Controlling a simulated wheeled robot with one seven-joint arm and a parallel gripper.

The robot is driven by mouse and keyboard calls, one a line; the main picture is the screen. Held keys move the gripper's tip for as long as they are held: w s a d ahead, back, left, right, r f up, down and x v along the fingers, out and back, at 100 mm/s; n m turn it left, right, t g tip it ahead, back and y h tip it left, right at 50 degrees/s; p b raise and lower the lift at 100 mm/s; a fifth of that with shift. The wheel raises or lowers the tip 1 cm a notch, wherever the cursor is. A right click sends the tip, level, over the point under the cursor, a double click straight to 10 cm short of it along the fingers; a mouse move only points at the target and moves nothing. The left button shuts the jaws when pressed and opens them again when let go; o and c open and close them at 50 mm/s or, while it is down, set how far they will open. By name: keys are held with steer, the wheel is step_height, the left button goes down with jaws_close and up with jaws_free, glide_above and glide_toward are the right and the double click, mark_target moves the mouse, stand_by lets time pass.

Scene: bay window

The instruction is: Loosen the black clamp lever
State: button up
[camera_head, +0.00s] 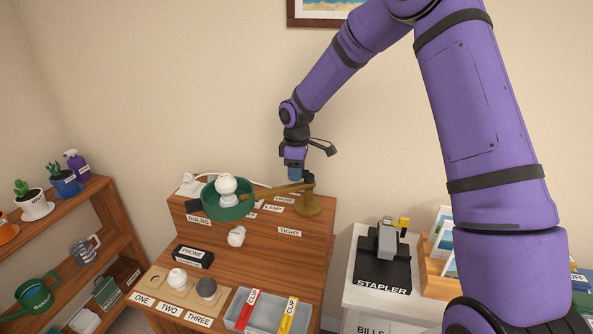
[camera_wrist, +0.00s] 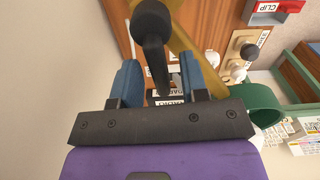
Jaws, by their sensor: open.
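The black clamp lever (camera_wrist: 152,25) shows in the wrist view, with a thick round end at the top and a thinner handle pointing down the picture between my fingers. I cannot tell whether either finger touches it. My gripper (camera_wrist: 160,80) is open, with one blue finger on each side of the lever. In the head view my gripper (camera_head: 294,174) points down just left of the top of the brass lamp stand (camera_head: 308,204); the lever is not clearly visible there. The lamp's brass arm (camera_head: 278,190) runs left to a green shade (camera_head: 229,205) with a white bulb.
A loose white bulb (camera_head: 236,236) lies in front. A grey clip tray (camera_head: 262,314) is at the front. A stapler (camera_head: 385,257) stands on the white cabinet to the right.

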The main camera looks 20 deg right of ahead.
jaws_close()
steer(key=shift+w+d+m, duration=0.1)
steer(key=shift+w+m, duration=0.05)
steer(key=shift+m, duration=0.45)
jaws_free()
step_height(320, 180, up, 11)
steer(key=shift+f, duration=0.1)
stand_by(0.5)
